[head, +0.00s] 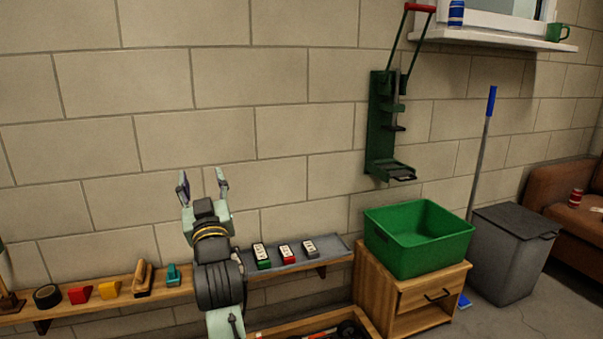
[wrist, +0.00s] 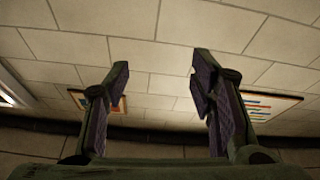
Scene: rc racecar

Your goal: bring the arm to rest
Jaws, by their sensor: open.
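My gripper (head: 203,188) points upward in front of the block wall in the head view, above the wall shelf. Its two fingers are spread apart with nothing between them.
A wooden shelf (head: 107,296) holds several small items, and a grey tray (head: 330,256) holds three small devices. A green bin (head: 415,256) stands on a wooden cabinet (head: 388,291). A green can crusher (head: 379,130) hangs on the wall. A grey trash can (head: 505,260) stands right.

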